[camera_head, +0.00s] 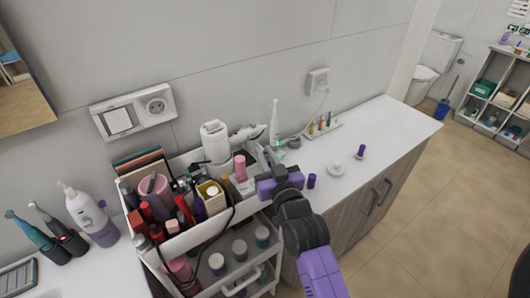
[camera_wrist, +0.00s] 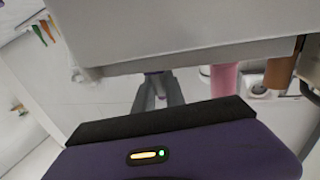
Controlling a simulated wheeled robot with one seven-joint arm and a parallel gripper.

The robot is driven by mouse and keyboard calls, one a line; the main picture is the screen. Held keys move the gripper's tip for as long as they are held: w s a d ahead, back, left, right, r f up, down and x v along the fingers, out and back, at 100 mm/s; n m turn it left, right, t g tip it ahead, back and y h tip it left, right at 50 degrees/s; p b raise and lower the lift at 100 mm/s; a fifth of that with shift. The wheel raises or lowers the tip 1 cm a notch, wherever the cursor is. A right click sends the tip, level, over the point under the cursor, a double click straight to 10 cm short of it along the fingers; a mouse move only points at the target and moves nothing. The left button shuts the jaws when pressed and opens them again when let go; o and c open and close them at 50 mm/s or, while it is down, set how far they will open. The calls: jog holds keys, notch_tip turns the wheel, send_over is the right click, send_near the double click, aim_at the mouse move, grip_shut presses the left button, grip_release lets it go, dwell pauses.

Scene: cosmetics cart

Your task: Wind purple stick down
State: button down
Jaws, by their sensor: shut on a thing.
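My gripper (camera_head: 270,158) is at the right side of the white cart, beside its upper wall. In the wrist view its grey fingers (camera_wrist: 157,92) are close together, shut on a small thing. Only a purplish sliver of that thing shows, so I cannot tell what it is. A short purple cylinder (camera_head: 311,181) stands on the white counter, just right of my gripper. Another purple stick (camera_head: 361,150) stands upright on a paler foot farther right, apart from my gripper. I cannot tell from the pictures which of these is the task's stick.
The cart's tray (camera_head: 205,232) is crowded with bottles and tubes; a pink tube (camera_head: 240,168) stands near my gripper and shows in the wrist view (camera_wrist: 224,80). A round white item (camera_head: 335,168) lies on the counter (camera_head: 385,125). The counter's right part is clear.

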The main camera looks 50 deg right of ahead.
jog(key=shift+f, duration=0.1)
dwell(1.6)
jog(key=c, duration=1.4)
grip_release()
jog(key=b+v, duration=0.2)
jog(key=v, duration=0.4)
jog(key=shift+a+f, duration=0.1)
jog(key=shift+a, duration=0.1)
jog(key=shift+v, duration=0.8)
jog(key=shift+d, duration=0.1)
